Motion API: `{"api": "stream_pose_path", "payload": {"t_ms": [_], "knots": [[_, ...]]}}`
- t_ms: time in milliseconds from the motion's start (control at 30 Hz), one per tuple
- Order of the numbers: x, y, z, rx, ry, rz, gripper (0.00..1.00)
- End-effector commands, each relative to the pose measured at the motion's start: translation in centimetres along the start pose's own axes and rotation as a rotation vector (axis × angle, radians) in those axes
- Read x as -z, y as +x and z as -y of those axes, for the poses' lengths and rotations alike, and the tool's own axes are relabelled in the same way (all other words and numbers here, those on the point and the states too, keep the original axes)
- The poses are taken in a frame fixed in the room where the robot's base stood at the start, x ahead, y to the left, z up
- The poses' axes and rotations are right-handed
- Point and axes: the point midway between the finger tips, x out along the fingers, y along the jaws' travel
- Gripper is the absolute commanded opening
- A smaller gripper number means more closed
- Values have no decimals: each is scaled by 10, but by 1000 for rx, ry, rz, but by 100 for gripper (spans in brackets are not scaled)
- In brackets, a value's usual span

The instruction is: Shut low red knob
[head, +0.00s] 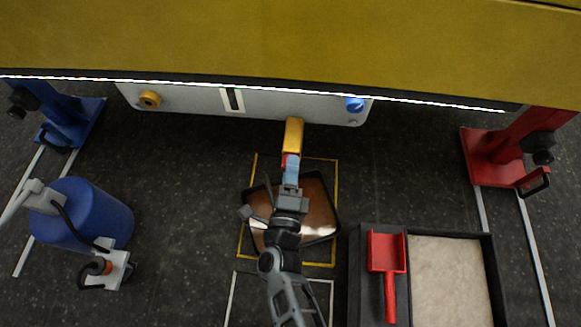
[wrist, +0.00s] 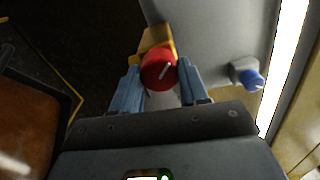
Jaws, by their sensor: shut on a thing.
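The low red knob (wrist: 158,70) is round with a white pointer line and sits at the end of a yellow fitting (wrist: 154,38). In the wrist view the blue fingers of my gripper (wrist: 160,92) stand on both sides of the knob and close on it. The pointer line slants. In the head view my gripper (head: 291,172) reaches up to the yellow fitting (head: 293,135) below the pale panel. Only a bit of the red knob (head: 286,160) shows there, the rest hidden by the fingers.
A blue knob (head: 354,104) and a yellow knob (head: 149,99) are on the pale panel (head: 190,101). A tray of brown liquid (head: 318,205) lies beneath my arm. A red scoop (head: 387,252) lies by a sand box (head: 450,280); a blue drum (head: 85,215) stands left. Red and blue stands flank the panel.

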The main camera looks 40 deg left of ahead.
Motion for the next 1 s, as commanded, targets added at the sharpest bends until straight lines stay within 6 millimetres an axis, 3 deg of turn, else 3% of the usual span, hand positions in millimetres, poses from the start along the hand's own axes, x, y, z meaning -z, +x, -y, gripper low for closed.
{"api": "stream_pose_path", "payload": {"t_ms": [1000], "knots": [[-2, -1, 2, -2, -966, 6, 13]]}}
